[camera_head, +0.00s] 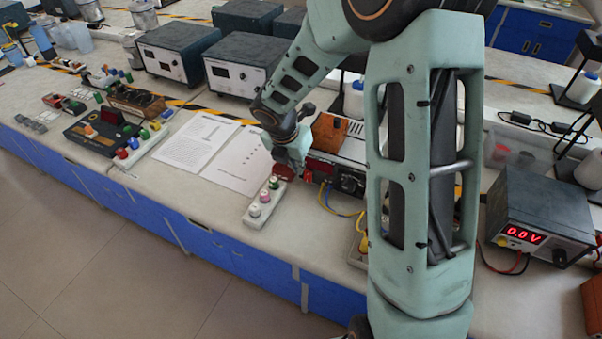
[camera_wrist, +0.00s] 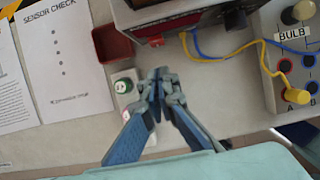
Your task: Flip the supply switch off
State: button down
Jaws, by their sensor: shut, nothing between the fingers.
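A power supply (camera_head: 340,160) with a red display and a dark knob sits in the middle of the bench, just right of my gripper (camera_head: 288,160). Its dark front edge shows at the top of the wrist view (camera_wrist: 190,14), with a small red part (camera_wrist: 156,41) on it. I cannot tell whether that part is the switch. My gripper (camera_wrist: 160,76) is shut and empty, pointing down just in front of the supply. Contact is unclear.
A red open box (camera_wrist: 115,42) lies close left of the fingers. Blue and yellow leads (camera_wrist: 235,48) run to a bulb board (camera_wrist: 290,70) at the right. Another supply (camera_head: 530,215) reads 0.0 V. Papers (camera_head: 198,142) lie to the left.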

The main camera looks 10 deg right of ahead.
jog(key=shift+w+d+v, duration=0.1)
jog(key=shift+w+v, duration=0.1)
jog(key=shift+v, duration=0.85)
jog(key=shift+w+d+v, duration=0.15)
jog(key=shift+w+v, duration=0.05)
jog(key=shift+v, duration=0.85)
jog(key=shift+r, duration=0.2)
